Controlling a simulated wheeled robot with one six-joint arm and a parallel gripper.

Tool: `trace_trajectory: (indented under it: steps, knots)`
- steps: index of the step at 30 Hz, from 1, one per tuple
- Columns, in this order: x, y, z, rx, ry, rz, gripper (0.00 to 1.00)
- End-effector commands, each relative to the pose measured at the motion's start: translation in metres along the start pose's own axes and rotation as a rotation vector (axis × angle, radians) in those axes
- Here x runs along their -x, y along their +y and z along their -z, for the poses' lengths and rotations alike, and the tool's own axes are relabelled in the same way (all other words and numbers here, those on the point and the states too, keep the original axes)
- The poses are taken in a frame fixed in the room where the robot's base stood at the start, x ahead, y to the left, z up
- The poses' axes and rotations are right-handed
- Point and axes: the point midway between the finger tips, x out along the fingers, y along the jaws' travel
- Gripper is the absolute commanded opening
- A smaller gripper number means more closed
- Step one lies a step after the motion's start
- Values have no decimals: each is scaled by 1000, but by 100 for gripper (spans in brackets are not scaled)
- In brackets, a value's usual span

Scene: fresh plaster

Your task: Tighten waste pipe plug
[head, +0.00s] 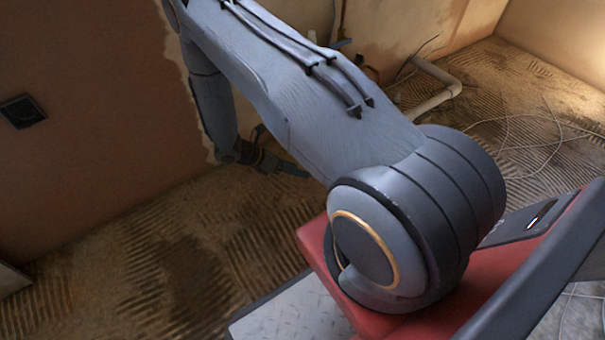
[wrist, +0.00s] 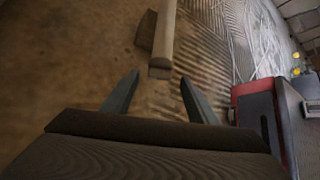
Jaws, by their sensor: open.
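A pale waste pipe (head: 437,98) runs low along the back wall in the head view, partly hidden behind my arm. In the wrist view a pale pipe (wrist: 165,35) comes down from the top edge. My gripper (wrist: 159,78) is open, with one finger on each side of that end and nothing visibly held. I cannot tell how far apart in depth they are. In the head view my gripper (head: 285,167) is small, low by the wall and partly hidden by my arm.
A dark wall socket (head: 22,111) sits on the brown plaster wall at left. Loose thin cables (head: 540,140) lie on the ridged floor (head: 150,270) at right. A brown block (wrist: 146,30) is beside the pipe in the wrist view. The floor at left is mostly clear.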

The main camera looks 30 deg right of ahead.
Motion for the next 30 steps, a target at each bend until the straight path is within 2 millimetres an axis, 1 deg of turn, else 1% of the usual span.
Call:
trace_trajectory:
  steps: [1, 6, 11, 18, 23, 24, 25, 30]
  knots:
    - [-10, 0, 2, 0, 1, 3, 53]
    - [-28, 1, 1, 0, 1, 0, 53]
    - [-35, 0, 0, -2, 1, -1, 53]
    - [-36, 0, 0, -2, 1, -1, 53]
    - [-35, 0, 0, -1, 1, -1, 26]
    - [-35, 0, 0, -2, 1, -1, 19]
    - [-35, 0, 0, -1, 1, -1, 15]
    - [-35, 0, 0, -5, 1, -5, 15]
